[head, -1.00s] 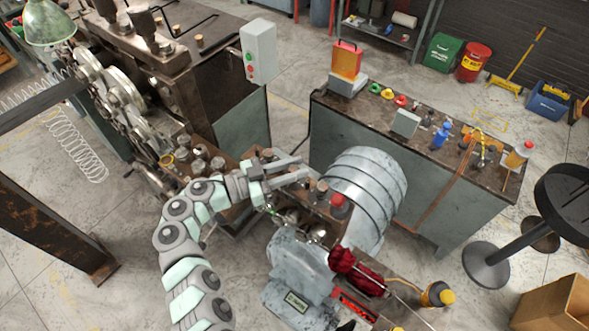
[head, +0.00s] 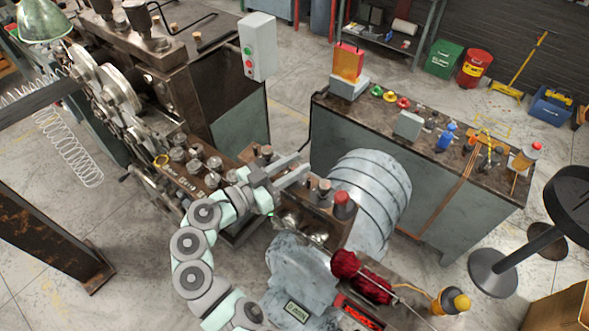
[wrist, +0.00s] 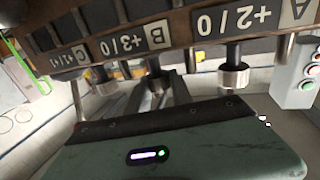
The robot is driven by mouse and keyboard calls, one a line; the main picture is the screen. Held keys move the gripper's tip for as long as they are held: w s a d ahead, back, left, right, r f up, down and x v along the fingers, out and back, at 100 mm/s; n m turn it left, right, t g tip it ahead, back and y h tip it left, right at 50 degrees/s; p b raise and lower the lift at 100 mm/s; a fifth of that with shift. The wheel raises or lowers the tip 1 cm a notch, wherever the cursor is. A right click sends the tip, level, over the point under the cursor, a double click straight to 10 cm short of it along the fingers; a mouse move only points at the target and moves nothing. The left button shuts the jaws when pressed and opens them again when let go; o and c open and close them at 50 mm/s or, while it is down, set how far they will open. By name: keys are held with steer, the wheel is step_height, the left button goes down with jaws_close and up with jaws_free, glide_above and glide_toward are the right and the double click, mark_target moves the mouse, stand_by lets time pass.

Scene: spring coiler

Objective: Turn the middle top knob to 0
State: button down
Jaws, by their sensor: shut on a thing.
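In the wrist view a dark panel edge carries upside-down labels: A with 0/+2 at right, B (wrist: 155,92) with 0/+3 in the middle, and C at left. A metal knob (wrist: 235,76) hangs by label A. The middle knob (wrist: 155,78) by label B sits between my fingers, partly hidden by them. My gripper (wrist: 158,88) is shut on this middle knob. In the head view my gripper (head: 296,174) reaches to the far side of the machine's brown block; the held knob is hidden there. I cannot read the knob's setting.
A grey ribbed drum (head: 372,195) stands just right of my gripper. A red-capped post (head: 343,206) and several metal posts rise from the block close to it. A grey control box with buttons (head: 258,48) is behind. A workbench (head: 420,150) stands at right.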

steer(key=shift+d+f+n+t+y+b, duration=0.15)
steer(key=shift+n+t+y+b, duration=0.75)
steer(key=shift+t+y+b, duration=0.25)
steer(key=shift+s+d+n+t+y+b, duration=0.1)
steer(key=shift+n+t+y+b, duration=0.5)
steer(key=shift+n+t+y, duration=0.45)
steer(key=n+t+y, duration=0.1)
steer(key=y, duration=0.1)
steer(key=n+y+p, duration=0.1)
steer(key=y, duration=0.1)
steer(key=shift+r+n+t, duration=0.35)
steer(key=shift+r+t, duration=0.05)
steer(key=n+y+p, duration=0.1)
steer(key=y+p, duration=0.1)
steer(key=p, duration=0.1)
steer(key=n+t+y+p, duration=0.1)
steer(key=n+y+p, duration=0.1)
steer(key=p, duration=0.1)
steer(key=shift+r+y, duration=0.2)
steer(key=shift+y, duration=0.2)
steer(key=n+y+p, duration=0.1)
steer(key=p, duration=0.1)
steer(key=shift+f+y+p, duration=0.1)
steer(key=shift+y+p, duration=0.2)
steer(key=shift+y, duration=0.1)
steer(key=shift+a+f+n+y+p, duration=0.25)
steer(key=shift+n+y+p, duration=0.5)
steer(key=shift+p, duration=0.2)
steer(key=shift+f+y, duration=0.2)
steer(key=shift+y, duration=0.05)
